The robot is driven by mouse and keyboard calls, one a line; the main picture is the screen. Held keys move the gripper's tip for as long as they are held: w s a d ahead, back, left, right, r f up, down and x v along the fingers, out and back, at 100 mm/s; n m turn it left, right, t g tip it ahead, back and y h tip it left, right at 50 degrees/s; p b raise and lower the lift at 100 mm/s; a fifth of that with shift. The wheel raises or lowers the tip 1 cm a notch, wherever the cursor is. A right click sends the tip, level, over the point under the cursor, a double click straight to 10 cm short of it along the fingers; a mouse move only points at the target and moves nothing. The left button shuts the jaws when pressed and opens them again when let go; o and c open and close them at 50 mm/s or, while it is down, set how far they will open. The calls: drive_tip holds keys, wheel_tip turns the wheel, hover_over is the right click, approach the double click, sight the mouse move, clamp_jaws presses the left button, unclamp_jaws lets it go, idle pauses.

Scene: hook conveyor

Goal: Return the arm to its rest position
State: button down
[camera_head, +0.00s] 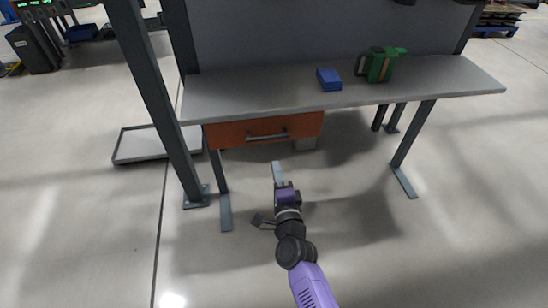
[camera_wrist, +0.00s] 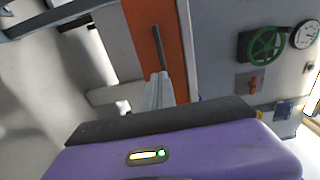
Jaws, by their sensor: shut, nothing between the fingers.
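My purple-and-grey arm reaches forward from the bottom of the head view. My gripper (camera_head: 276,165) is below the workbench's orange drawer front, in front of the bench as seen there. The fingers are shut with nothing between them. In the wrist view the gripper fingers (camera_wrist: 160,76) show close together, pointing toward the orange drawer (camera_wrist: 150,45). I cannot tell how far they are from it.
The workbench (camera_head: 230,98) has an orange drawer (camera_head: 240,131) with a grey handle. A blue box (camera_head: 329,80) and a green object (camera_head: 380,65) stand on top. A grey upright post (camera_head: 150,85) stands at left, with a low platform (camera_head: 140,143) beyond. Open floor surrounds the arm.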

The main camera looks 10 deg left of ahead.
drive_tip(key=shift+p+v, duration=0.45)
drive_tip(key=shift+v, duration=1.75)
wheel_tip(320, 180, up, 5)
drive_tip(key=n, duration=0.4)
drive_tip(key=s+d+r+n+g+h+p, duration=0.1)
drive_tip(key=s+d+r+n, duration=0.2)
drive_tip(key=s+d, duration=0.4)
drive_tip(key=s+d+r+n+h+p, duration=0.2)
drive_tip(key=s+d, duration=0.6)
drive_tip(key=s, duration=1.4)
drive_tip(key=s+d+r+n+g+h+p, duration=0.1)
drive_tip(key=s+d+r+n, duration=0.4)
drive_tip(key=s, duration=1)
drive_tip(key=d+r+h+p, duration=0.1)
drive_tip(key=d, duration=0.2)
drive_tip(key=shift+r+n+g, duration=0.3)
drive_tip(key=shift+r+n, duration=0.1)
